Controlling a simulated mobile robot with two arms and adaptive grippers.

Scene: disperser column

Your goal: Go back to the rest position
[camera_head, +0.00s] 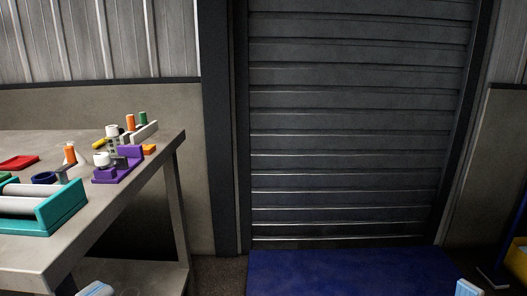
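Neither of my grippers shows in the head view. Only small light-blue and white pieces, which look like parts of my own arms, show at the bottom edge, one at the lower left and one at the lower right. Whether the grippers are open or hold anything is hidden. The grey workbench (120,215) stands at the left with its right corner towards the middle. On it are a teal holder with light rollers (62,222), a purple fixture (128,165) and a red piece (19,162).
A dark grey roller door (345,130) fills the middle. A blue mat (345,272) lies on the floor before it, with nothing on it. A yellow bin (517,262) is partly visible at the right edge. Small orange, green and white parts sit along the bench's back edge.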

